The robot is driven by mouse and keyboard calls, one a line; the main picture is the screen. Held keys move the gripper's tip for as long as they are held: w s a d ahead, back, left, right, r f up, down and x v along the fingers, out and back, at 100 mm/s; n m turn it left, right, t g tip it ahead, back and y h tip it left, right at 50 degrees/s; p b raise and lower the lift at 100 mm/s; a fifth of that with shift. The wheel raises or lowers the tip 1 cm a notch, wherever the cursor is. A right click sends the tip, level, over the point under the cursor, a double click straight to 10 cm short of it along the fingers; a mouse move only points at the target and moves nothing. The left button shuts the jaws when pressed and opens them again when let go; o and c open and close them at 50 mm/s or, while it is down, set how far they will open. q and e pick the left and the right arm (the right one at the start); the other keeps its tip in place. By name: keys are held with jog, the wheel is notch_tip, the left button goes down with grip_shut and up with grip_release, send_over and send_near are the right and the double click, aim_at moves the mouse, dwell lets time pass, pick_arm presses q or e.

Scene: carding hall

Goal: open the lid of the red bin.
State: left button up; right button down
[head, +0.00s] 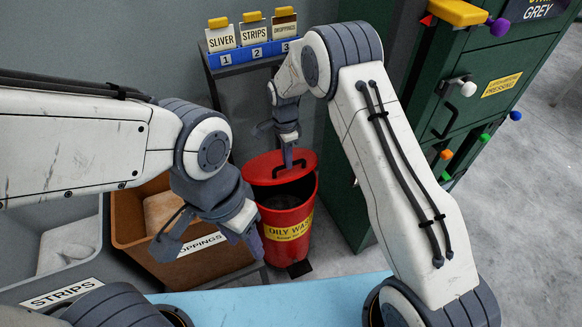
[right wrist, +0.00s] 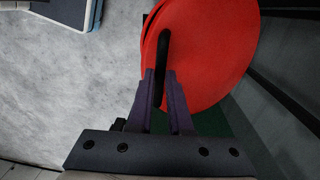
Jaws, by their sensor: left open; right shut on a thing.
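The red bin (head: 285,238) stands on the floor, with a yellow oily-waste label on its front. Its red lid (head: 262,168) is tilted up at the front, and the dark inside of the bin shows below it. My right gripper (head: 288,160) is at the lid, shut on its handle. In the right wrist view the black lid handle (right wrist: 163,52) runs between the fingers of the right gripper (right wrist: 160,75), across the red lid (right wrist: 215,50). My left gripper (head: 205,246) is open and empty, in front of the brown bin and left of the red bin.
The brown droppings bin (head: 130,215) and a grey strips bin (head: 65,255) stand to the left. A green machine (head: 455,110) with coloured knobs stands close on the right. A stand (head: 250,90) with numbered cards is behind. A light blue surface (head: 270,300) is in front.

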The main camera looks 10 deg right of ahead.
jog(key=shift+w+a+r+p, duration=0.3)
jog(key=shift+w+r, duration=0.35)
jog(key=shift+w, duration=0.2)
jog(key=shift+w+a+r+p, duration=0.15)
jog(key=shift+w+a+r, duration=0.1)
jog(key=shift+w+r, duration=0.5)
jog(key=shift+w+f, duration=0.1)
jog(key=shift+f, duration=0.05)
jog(key=c, duration=0.8)
grip_release()
jog(key=shift+w+f, duration=0.1)
jog(key=shift+c, duration=0.2)
jog(key=shift+r, duration=0.2)
notch_tip(320, 180, up, 10)
jog(key=shift+r+b, duration=0.15)
jog(key=shift+b, duration=0.3)
jog(key=shift+w, duration=0.1)
